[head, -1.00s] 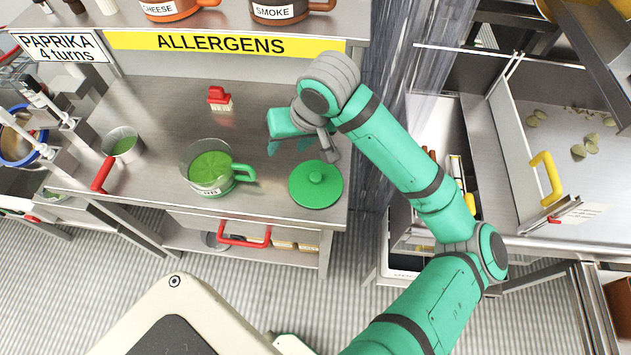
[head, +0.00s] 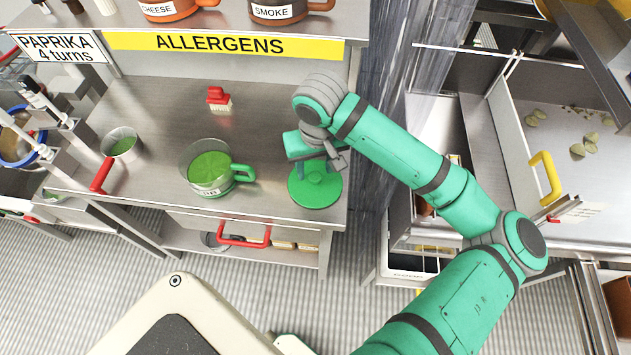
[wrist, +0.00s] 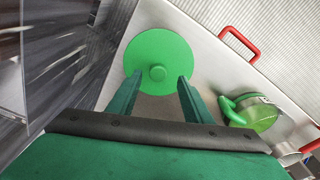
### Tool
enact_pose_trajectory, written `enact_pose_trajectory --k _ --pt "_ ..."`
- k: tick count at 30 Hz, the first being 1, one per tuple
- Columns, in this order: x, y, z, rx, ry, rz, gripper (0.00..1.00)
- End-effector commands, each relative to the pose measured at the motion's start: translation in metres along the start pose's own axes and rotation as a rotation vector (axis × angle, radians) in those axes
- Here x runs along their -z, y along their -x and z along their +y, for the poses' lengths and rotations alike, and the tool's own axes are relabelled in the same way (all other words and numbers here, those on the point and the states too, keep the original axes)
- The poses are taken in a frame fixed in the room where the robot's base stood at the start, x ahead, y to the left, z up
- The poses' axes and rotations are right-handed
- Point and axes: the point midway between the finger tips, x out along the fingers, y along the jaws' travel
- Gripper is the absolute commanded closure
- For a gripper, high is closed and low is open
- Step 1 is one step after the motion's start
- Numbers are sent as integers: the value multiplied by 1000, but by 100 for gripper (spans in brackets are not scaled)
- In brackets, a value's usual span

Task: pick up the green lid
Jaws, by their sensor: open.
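The green lid (head: 316,189) lies flat on the steel table near its front right corner, a round disc with a small knob on top. It also shows in the wrist view (wrist: 145,48), with its knob (wrist: 158,73) between and slightly ahead of my two fingertips. My gripper (head: 312,168) is open and empty, just above the lid's back part in the head view. It also shows in the wrist view (wrist: 157,84), its fingers on either side of the knob's line. I cannot tell how high the fingertips are above the lid.
A clear pot of green powder with a green handle (head: 243,173) stands left of the lid. A small cup (head: 121,144) of green powder and a red-handled brush (head: 218,98) are on the table (head: 262,120). A red drawer handle (head: 243,240) sticks out in front.

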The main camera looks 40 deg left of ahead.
Motion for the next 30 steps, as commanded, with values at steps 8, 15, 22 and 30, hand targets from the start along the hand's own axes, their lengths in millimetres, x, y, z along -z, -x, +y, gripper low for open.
enact_pose_trajectory --k 8,15,22,30 --pt "2 -37 5 -1 -8 -1 54" --pt "2 -43 4 -1 -7 1 54" --pt "2 -43 4 0 -6 1 88" --pt "2 -43 4 0 -5 1 100"
